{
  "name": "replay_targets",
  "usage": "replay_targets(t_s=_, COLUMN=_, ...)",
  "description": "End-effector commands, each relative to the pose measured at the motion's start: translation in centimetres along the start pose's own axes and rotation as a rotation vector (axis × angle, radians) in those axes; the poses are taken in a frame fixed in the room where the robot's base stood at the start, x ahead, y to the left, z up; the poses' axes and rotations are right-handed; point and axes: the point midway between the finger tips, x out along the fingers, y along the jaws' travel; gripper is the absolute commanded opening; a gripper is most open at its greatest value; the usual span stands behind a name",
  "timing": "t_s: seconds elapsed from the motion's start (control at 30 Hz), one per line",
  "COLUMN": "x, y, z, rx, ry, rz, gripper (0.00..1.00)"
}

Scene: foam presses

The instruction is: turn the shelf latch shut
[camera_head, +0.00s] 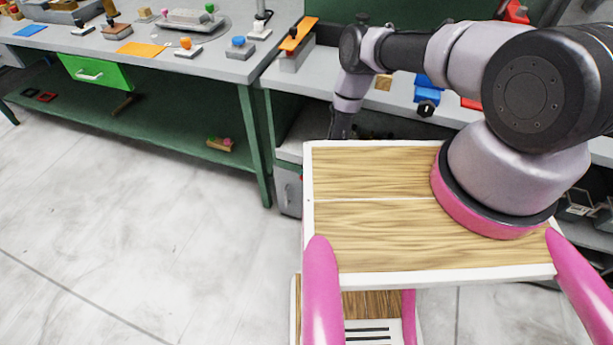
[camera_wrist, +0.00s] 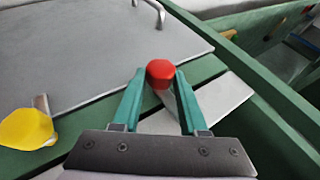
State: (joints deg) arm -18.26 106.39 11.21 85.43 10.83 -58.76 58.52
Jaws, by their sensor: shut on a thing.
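In the wrist view, my gripper (camera_wrist: 160,84) has its two green fingers closed on a red knob (camera_wrist: 160,72). The knob appears to sit on a light grey flat bar (camera_wrist: 222,103) that lies across the green frame, probably the shelf latch. The bar runs at a slant under the fingers, and its middle is partly hidden by them. A grey door panel (camera_wrist: 85,65) with a metal handle (camera_wrist: 150,10) lies beside the knob. In the head view, my gripper is hidden behind my own body, low by the right bench.
A yellow knob (camera_wrist: 27,129) on a small metal stem stands left of my gripper. A green frame rail (camera_wrist: 262,88) runs along the right. In the head view, a green drawer (camera_head: 95,72) hangs under the left bench, and the floor (camera_head: 150,220) in front is clear.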

Motion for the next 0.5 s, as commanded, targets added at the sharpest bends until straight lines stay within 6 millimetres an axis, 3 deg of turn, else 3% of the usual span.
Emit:
replay_targets(t_s=0.03, x=0.04, y=-0.09, z=0.08, rx=0.000, ry=-0.001, rz=-0.001, gripper=0.00)
replay_targets(t_s=0.07, x=0.04, y=-0.09, z=0.08, rx=0.000, ry=-0.001, rz=-0.001, gripper=0.54)
replay_targets(t_s=0.1, x=0.04, y=-0.08, z=0.07, rx=0.000, ry=-0.001, rz=-0.001, gripper=0.69)
replay_targets(t_s=0.5, x=-0.41, y=0.03, z=-0.01, rx=0.001, ry=0.000, rz=0.001, gripper=0.72)
